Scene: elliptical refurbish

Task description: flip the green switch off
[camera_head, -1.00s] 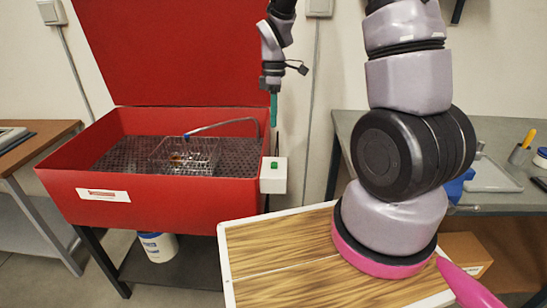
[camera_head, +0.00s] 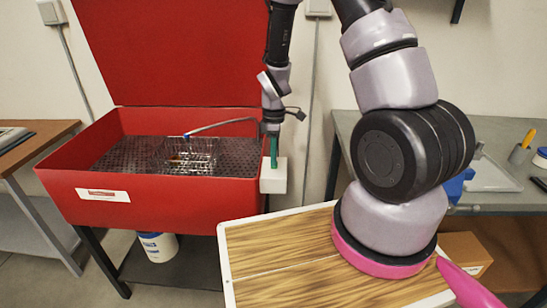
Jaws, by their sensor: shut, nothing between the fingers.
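The white switch box (camera_head: 273,181) is fixed at the front right corner of the red parts washer (camera_head: 150,198). The green switch on its top front is now hidden behind my fingers. My gripper (camera_head: 273,163) points straight down with its green fingers shut and empty. The fingertips overlap the top of the white box in the picture. I cannot tell whether they touch the switch, nor which way the switch is set.
The washer's red lid (camera_head: 170,50) stands open behind my arm. A wire basket (camera_head: 188,155) and a hose (camera_head: 222,125) are in the basin. A grey workbench (camera_head: 355,125) is on the right. A white bucket (camera_head: 158,246) stands below the washer.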

